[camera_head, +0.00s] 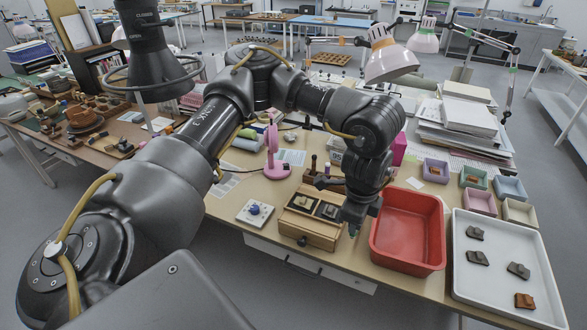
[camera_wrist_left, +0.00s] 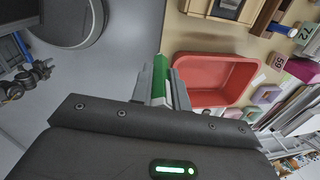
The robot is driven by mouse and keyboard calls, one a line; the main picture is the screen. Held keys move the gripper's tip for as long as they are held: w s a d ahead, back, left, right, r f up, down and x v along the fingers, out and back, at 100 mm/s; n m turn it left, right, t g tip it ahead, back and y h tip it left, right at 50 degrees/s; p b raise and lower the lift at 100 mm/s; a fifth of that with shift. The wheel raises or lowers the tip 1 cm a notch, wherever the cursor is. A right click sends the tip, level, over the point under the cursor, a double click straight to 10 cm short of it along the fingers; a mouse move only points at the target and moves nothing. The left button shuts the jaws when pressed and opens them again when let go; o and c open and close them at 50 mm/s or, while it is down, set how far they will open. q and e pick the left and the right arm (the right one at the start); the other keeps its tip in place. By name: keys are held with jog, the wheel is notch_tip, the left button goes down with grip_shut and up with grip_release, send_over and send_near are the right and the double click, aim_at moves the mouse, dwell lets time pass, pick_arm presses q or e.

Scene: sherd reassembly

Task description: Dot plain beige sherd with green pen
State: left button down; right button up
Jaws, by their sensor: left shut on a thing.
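A beige sherd (camera_head: 303,203) lies in the left compartment of the wooden box (camera_head: 309,231). A darker piece (camera_head: 329,210) lies in the compartment beside it. The gripper is to the right of the beige sherd and apart from it. Any marks on the sherd are too small to tell. My right gripper is not in view.
The red tub (camera_head: 408,265) stands right of the box; it also shows in the left wrist view (camera_wrist_left: 215,62). A white tray (camera_head: 487,290) holds several sherds. A white pad with a blue knob (camera_head: 255,210) is left of the box. A pink stand (camera_head: 274,165) is behind.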

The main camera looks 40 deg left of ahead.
pick_arm(q)
jog(key=w+a+f+m+t+h+b, duration=0.1)
jog(key=w+a+f+m, duration=0.1)
jog(key=a, duration=0.6)
jog(key=w+a+f+m+t+h+b, duration=0.1)
jog(key=w+a+f+m+h, duration=0.1)
jog(key=a+m, duration=0.3)
jog(key=w+a+f+m+t+h+b, duration=0.1)
jog(key=w+a+m, duration=0.3)
jog(key=a, duration=0.9)
jog(key=shift+a+f+t+h, duration=0.15)
jog(key=shift+f+t+h, duration=0.15)
jog(key=shift+f+h, duration=0.15)
jog(key=shift+b, duration=0.3)
jog(key=b, duration=0.6)
send_over(303, 202)
jog(key=s+a, duration=0.2)
jog(key=f, duration=0.5)
jog(key=shift+w+d+f, duration=0.2)
jog(key=shift+w+f, duration=0.05)
jog(key=shift+f, duration=0.2)
